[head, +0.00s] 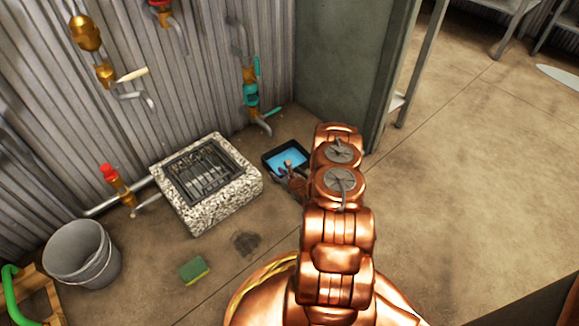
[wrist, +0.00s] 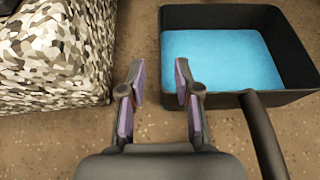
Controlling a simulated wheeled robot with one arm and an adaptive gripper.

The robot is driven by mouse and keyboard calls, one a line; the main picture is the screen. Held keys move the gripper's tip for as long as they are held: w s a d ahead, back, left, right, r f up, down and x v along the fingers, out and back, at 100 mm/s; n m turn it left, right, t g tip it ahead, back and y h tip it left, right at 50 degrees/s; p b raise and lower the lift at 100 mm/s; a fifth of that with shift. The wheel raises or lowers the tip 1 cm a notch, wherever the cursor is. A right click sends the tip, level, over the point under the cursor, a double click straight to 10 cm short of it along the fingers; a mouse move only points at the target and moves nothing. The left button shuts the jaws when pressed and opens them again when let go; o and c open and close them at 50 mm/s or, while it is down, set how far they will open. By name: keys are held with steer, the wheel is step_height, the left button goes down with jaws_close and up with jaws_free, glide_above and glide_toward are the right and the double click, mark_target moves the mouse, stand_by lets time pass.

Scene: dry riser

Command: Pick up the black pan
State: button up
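The black pan (wrist: 290,45) is a rectangular tray with dark walls and a bright blue inside. It fills the upper right of the wrist view, and its dark handle (wrist: 264,138) reaches toward the bottom right. In the head view the pan (head: 269,162) lies on the floor right of the stone block, partly hidden by my arm. My gripper (wrist: 160,78) is open, with nothing between its purple-padded fingers. The fingers are left of the handle, with the right one over the pan's near left corner in the picture. I cannot tell whether it touches.
The speckled stone block (wrist: 60,80) with a metal grate stands left of the gripper. Open floor (head: 450,180) lies to the right.

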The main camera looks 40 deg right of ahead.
steer(key=shift+b+x, duration=0.75)
steer(key=shift+x, duration=0.85)
steer(key=shift+b+x, duration=0.5)
steer(key=shift+x, duration=0.6)
jaws_close()
steer(key=shift+r, duration=0.1)
